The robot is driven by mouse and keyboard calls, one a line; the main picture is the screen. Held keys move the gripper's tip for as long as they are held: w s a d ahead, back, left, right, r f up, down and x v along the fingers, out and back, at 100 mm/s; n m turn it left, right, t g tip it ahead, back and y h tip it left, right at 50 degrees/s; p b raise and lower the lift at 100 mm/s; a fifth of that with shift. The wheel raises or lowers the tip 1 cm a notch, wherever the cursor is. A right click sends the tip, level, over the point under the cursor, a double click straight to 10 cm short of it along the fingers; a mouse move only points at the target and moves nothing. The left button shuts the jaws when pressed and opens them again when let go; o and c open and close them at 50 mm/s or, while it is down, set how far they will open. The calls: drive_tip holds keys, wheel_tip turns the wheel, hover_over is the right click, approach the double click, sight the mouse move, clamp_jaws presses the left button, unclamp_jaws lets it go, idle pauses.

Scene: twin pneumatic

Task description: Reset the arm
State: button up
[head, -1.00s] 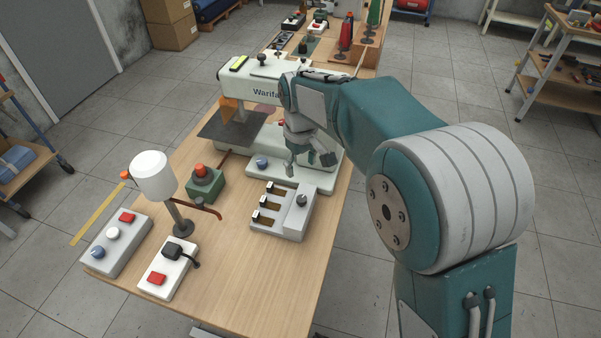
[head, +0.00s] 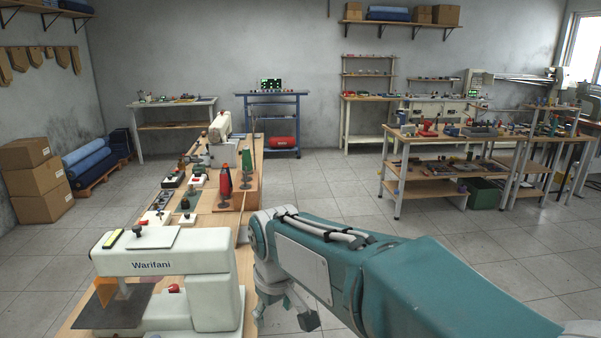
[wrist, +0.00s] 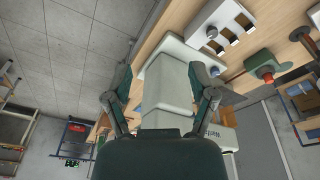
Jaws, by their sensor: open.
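My gripper (head: 287,312) hangs at the end of my teal arm in the head view, just right of the white sewing machine marked Warifani (head: 160,262) and past the bench's right edge. In the wrist view my gripper (wrist: 165,72) has its two fingers spread apart. Nothing is held between them. The white machine (wrist: 168,85) lies behind the fingers in that view, apart from them as far as I can tell.
The wooden bench (head: 246,225) runs away on the left, with red and green thread cones (head: 225,182) further along. A box with several slots (wrist: 222,28) shows in the wrist view. Open tiled floor (head: 340,190) lies to the right. Shelved tables (head: 440,165) stand beyond.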

drive_tip(key=s+d+r+m+t+h, duration=0.1)
drive_tip(key=s+d+m+t, duration=0.2)
drive_tip(key=s+d+m, duration=0.5)
drive_tip(key=s+d, duration=0.9)
drive_tip(key=d, duration=0.3)
drive_tip(key=shift+d+r+t, duration=0.15)
drive_tip(key=shift+d+t, duration=0.05)
drive_tip(key=shift+t, duration=0.2)
